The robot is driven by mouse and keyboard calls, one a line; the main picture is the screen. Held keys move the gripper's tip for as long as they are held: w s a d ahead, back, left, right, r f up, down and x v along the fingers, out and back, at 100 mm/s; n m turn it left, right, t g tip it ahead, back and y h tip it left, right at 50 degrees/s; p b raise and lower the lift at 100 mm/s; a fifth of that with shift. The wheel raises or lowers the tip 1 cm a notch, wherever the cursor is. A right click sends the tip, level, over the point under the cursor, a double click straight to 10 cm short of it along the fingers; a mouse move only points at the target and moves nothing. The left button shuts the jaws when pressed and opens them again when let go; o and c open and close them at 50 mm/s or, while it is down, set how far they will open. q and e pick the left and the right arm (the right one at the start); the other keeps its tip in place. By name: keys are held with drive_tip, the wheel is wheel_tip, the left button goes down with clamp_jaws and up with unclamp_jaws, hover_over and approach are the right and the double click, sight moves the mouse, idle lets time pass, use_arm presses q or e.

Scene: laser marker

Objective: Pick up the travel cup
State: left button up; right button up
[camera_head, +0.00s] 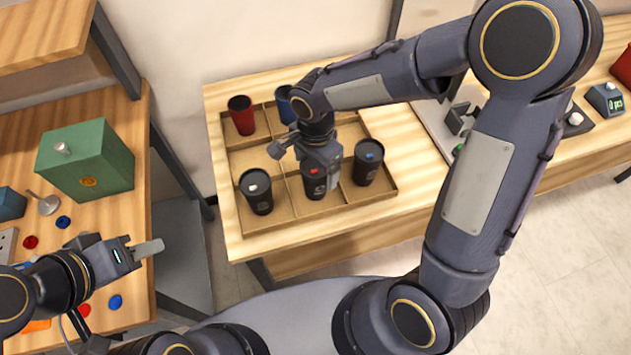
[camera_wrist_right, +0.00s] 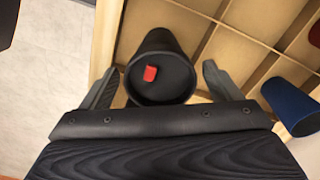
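Several travel cups stand in a tray. The black cup with a red lid button (camera_head: 315,187) is in the middle of the front row; it also shows in the right wrist view (camera_wrist_right: 160,85). My right gripper (camera_head: 318,178) is over this cup, with its open fingers on either side of the lid in the wrist view (camera_wrist_right: 163,88). Small gaps show between fingers and cup. Black cups with a white button (camera_head: 259,198) and a blue button (camera_head: 366,168) stand to its left and right. My left gripper (camera_head: 158,247) is over the left table, seen side-on.
The compartmented tray (camera_head: 242,222) sits on a wooden table (camera_head: 390,215). A red cup (camera_head: 241,118) and a blue cup (camera_head: 285,105) stand in its back row. A green box (camera_head: 90,165) is on the left table; devices (camera_head: 604,99) stand at right.

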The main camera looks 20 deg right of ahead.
drive_tip(key=c, duration=0.6)
drive_tip(key=shift+c, duration=0.2)
drive_tip(key=shift+r, duration=0.1)
